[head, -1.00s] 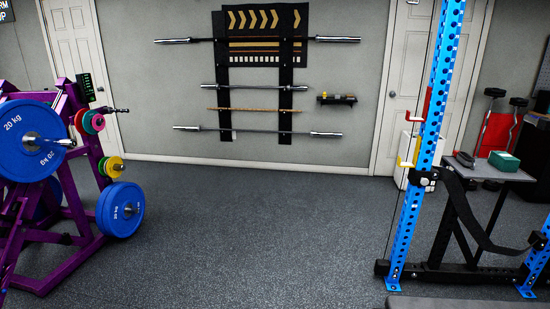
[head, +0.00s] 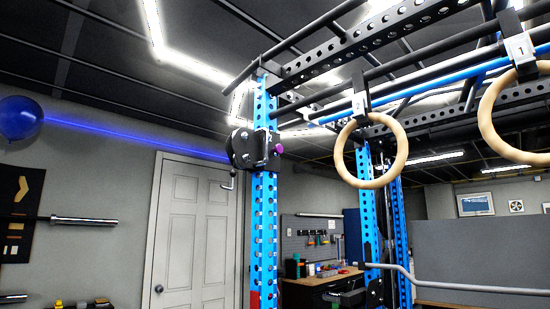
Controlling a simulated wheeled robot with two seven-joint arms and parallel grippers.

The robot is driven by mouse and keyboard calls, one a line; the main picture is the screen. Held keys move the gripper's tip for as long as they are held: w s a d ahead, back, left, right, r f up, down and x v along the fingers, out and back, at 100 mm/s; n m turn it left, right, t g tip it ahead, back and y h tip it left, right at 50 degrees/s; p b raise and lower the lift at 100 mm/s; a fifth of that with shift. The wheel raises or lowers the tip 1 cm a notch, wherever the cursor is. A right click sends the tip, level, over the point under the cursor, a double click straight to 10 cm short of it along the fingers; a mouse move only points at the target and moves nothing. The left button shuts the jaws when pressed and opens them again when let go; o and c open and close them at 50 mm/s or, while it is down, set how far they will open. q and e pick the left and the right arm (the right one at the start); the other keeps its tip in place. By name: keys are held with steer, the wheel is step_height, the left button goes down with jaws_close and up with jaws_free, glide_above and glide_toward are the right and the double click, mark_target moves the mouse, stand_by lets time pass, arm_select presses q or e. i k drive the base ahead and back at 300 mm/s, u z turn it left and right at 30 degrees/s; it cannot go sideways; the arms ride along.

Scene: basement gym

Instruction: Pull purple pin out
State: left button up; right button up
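The purple pin (head: 279,149) shows as a small round purple knob at the right side of a black bracket (head: 243,148). The bracket sits high on the blue perforated upright (head: 264,200) of the rack. Only the knob of the pin shows; its shaft is hidden. A small crank handle (head: 230,180) hangs at the bracket's lower left. Neither of my grippers shows in the head view.
Wooden rings (head: 341,158) hang from the rack's overhead bars right of the pin. A white door (head: 193,235) stands behind the upright. A grey bar (head: 460,284) crosses the lower right.

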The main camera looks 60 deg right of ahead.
mark_target(278, 149)
steer(key=z, duration=0.8)
steer(key=i, duration=1.65)
steer(key=z, duration=0.85)
